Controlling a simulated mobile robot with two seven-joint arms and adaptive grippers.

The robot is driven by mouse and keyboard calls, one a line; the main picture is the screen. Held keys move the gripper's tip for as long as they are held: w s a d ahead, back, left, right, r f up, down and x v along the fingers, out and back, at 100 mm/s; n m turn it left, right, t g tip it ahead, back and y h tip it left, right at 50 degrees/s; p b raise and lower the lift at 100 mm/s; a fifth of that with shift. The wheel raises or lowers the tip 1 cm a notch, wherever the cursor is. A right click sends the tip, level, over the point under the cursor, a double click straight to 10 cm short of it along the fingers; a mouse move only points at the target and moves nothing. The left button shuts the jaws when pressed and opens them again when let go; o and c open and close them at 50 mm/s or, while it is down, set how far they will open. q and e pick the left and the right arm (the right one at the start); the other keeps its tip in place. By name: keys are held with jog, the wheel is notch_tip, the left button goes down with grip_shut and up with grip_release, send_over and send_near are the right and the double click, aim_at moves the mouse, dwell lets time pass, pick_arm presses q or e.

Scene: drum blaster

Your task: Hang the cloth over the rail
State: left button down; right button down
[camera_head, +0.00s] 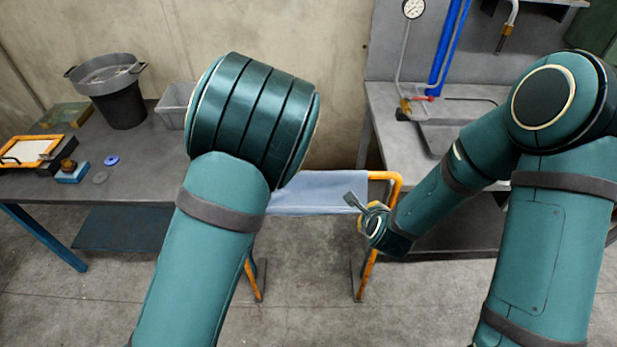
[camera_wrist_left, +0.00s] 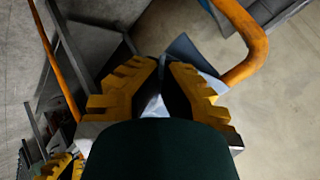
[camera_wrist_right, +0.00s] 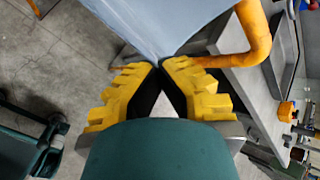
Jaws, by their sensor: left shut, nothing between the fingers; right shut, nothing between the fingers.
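The light blue-grey cloth (camera_head: 318,192) lies at the top of the orange rail frame (camera_head: 384,176) in the head view, its left part hidden by my left arm. It also shows in the right wrist view (camera_wrist_right: 165,22), narrowing toward the fingertips, and partly in the left wrist view (camera_wrist_left: 190,52). My right gripper (camera_wrist_right: 160,66) is shut with its tips at the cloth's edge, close to the rail's bend. My left gripper (camera_wrist_left: 163,64) is shut beside the cloth and rail; my arm hides it in the head view. I cannot tell how far the cloth drapes behind the rail.
A grey workbench at left (camera_head: 140,180) holds a dark bucket (camera_head: 118,95), a grey bin (camera_head: 176,104), an orange-framed tray (camera_head: 30,150) and small blue parts. A second bench (camera_head: 395,100) with a gauge and blue pipe stands at right. The concrete floor around the rail's feet is clear.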

pick_arm(q)
jog(key=shift+a, duration=0.15)
pick_arm(e)
jog(key=shift+d, duration=0.15)
pick_arm(q)
jog(key=c, duration=1)
grip_release()
pick_arm(e)
jog(key=c, duration=1)
grip_release()
pick_arm(q)
jog(key=shift+o, duration=0.3)
pick_arm(e)
jog(key=shift+o, duration=0.3)
pick_arm(q)
jog(key=shift+s, duration=0.15)
pick_arm(e)
jog(key=shift+s, duration=0.15)
